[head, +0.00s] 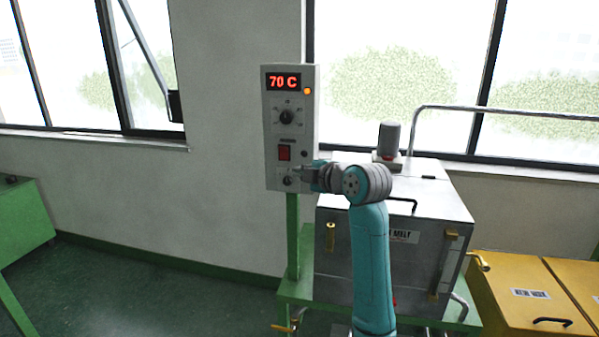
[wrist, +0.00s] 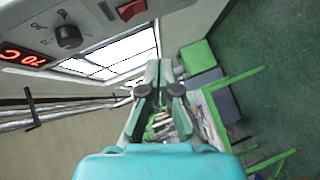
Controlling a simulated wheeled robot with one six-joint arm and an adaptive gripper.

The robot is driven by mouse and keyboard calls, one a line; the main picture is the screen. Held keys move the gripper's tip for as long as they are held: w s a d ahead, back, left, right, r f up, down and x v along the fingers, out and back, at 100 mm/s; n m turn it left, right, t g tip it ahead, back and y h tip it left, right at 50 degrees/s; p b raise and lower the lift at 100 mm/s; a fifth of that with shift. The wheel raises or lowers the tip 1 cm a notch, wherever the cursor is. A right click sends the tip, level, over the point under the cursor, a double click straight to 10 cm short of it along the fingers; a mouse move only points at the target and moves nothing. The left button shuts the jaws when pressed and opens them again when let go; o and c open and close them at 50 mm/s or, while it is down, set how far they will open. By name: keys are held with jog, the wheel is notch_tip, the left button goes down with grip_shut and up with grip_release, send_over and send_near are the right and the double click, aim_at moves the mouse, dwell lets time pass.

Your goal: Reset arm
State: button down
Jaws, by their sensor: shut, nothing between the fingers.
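My gripper (head: 303,172) is at the end of my raised teal arm, beside the lower part of the grey control panel (head: 272,130). It is close to the small lower knob (head: 288,181); I cannot tell whether they touch. In the wrist view my gripper (wrist: 159,66) is shut and empty, with the fingers together. The panel shows a red "70 C" display (head: 283,82), a lit orange lamp (head: 307,91), a dark dial (head: 286,117) and a red switch (head: 285,153). The panel's face also shows tilted in the wrist view (wrist: 95,20).
A metal melt tank (head: 423,255) stands behind my arm on a green stand (head: 296,292), with a motor (head: 388,138) on top. Yellow cabinets (head: 515,310) stand at right, a green table (head: 22,215) at far left. The floor (head: 150,300) at left is clear.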

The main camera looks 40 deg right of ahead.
dwell(0.3)
jog(key=s+a+f+m, duration=0.2)
jog(key=s+a+f, duration=0.15)
jog(key=f, duration=0.55)
jog(key=s+a+f+m, duration=0.3)
jog(key=a+f, duration=0.2)
jog(key=f, duration=0.5)
jog(key=s+a+f+m, duration=0.2)
jog(key=s+a+f, duration=0.2)
jog(key=f, duration=0.5)
jog(key=s+a+f+m, duration=0.2)
jog(key=s+a+f, duration=0.25)
jog(key=s, duration=0.25)
jog(key=s+a+f+m, duration=0.1)
jog(key=s+a+f, duration=0.2)
jog(key=s+f, duration=0.3)
jog(key=s+a+r+m, duration=0.1)
jog(key=s+a, duration=0.1)
jog(key=s, duration=0.7)
jog(key=s+a+r+m+y, duration=0.1)
jog(key=s+a+r, duration=0.1)
jog(key=s, duration=0.8)
jog(key=s+a+r+m, duration=0.2)
jog(key=s+a, duration=0.1)
jog(key=s, duration=0.7)
jog(key=shift+a, duration=0.2)
jog(key=shift+r, duration=0.1)
